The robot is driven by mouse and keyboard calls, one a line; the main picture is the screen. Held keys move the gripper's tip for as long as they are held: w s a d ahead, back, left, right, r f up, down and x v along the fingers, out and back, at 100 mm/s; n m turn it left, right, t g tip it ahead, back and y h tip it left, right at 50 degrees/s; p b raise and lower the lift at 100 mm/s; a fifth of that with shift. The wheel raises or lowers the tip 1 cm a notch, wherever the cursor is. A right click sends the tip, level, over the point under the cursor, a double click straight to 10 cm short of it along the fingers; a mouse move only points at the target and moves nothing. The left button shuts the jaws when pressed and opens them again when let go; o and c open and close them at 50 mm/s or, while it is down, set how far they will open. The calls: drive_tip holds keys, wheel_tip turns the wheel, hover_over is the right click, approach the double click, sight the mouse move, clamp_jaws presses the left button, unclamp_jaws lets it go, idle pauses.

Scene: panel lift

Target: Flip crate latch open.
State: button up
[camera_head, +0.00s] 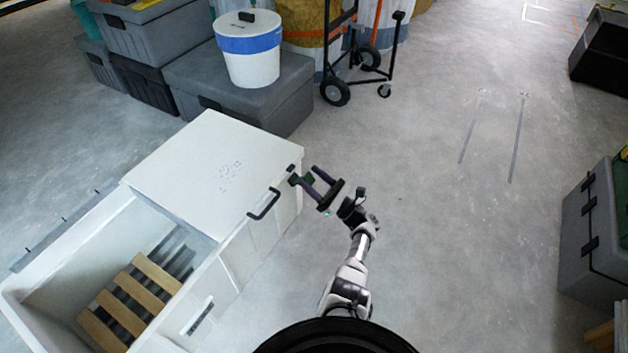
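The white crate (228,255) stands at the left with a flat white panel (205,165) over its far part and its near part open. A black bar handle (263,205) is on the crate's right side, near the panel edge. A small dark piece (290,168) sits at the crate's far right corner; it may be the latch, but it is too small to tell its position. My gripper (305,175) is just right of that corner, fingers spread apart and pointing toward the crate. Nothing shows between the fingers. I cannot tell whether a fingertip touches the crate.
Wooden slats (130,300) lie inside the crate's open part. Grey bins (245,85) stand behind it, one bearing a white bucket (250,65) with a blue band. A black hand truck (365,55) stands at the back. A grey case (595,225) is far right. The floor between is clear.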

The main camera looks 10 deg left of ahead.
sight(309, 176)
drive_tip(key=v, duration=0.3)
drive_tip(key=shift+f+b, duration=0.1)
drive_tip(key=shift+b, duration=0.25)
drive_tip(key=s+d+p, duration=0.1)
drive_tip(key=s+d, duration=0.3)
drive_tip(key=d, duration=0.7)
drive_tip(key=shift+d, duration=0.15)
